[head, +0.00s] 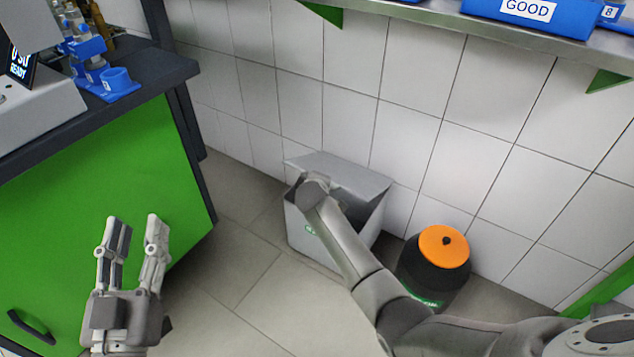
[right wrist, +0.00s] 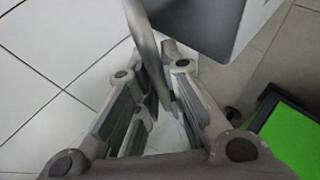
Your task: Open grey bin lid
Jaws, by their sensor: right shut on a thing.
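The grey bin (head: 310,232) stands on the floor against the tiled wall in the head view. Its grey lid (head: 345,170) is tilted up, with a dark gap showing between lid and bin. My right arm reaches over the bin's front, and its wrist hides the right gripper's fingers there. In the right wrist view my right gripper (right wrist: 157,85) is shut on a thin grey edge of the lid (right wrist: 147,50). My left gripper (head: 131,238) is open and empty, in front of the green cabinet, well left of the bin.
A black container with an orange lid (head: 443,246) stands close to the right of the bin. A green cabinet (head: 100,190) with a dark worktop (head: 150,75) is at left. A shelf with blue bins (head: 535,18) runs above. The floor left of the bin is clear.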

